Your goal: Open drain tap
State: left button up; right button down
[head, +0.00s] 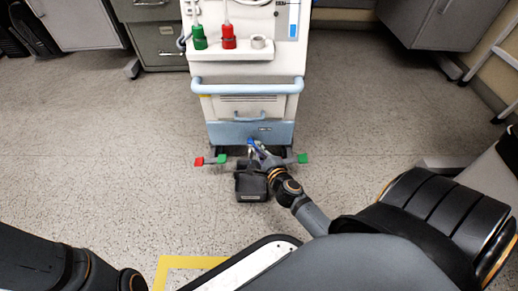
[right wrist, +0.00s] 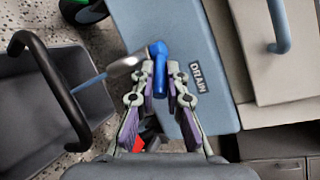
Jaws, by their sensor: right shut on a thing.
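The drain tap is on the lower blue panel of the white machine, beside the word DRAIN. In the right wrist view it has a blue lever (right wrist: 160,76) and a short metal spout (right wrist: 124,65) pointing left. My right gripper (right wrist: 161,82) has its fingertips closed on either side of the blue lever. In the head view my right gripper (head: 257,152) is at the bottom front of the machine (head: 250,107). A thin bluish streak (right wrist: 91,83) runs from the spout towards a dark bucket (right wrist: 62,115). My left gripper is out of view.
The dark bucket (head: 251,188) stands on the floor below the tap. Red (head: 199,161) and green (head: 302,158) pedals flank the machine's base. A light blue handlebar (head: 247,88) crosses above. The floor to the left is clear.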

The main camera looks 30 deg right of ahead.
jog(key=c, duration=1.4)
grip_release()
jog(key=shift+s, duration=0.1)
jog(key=v, duration=0.8)
jog(key=shift+f, duration=0.1)
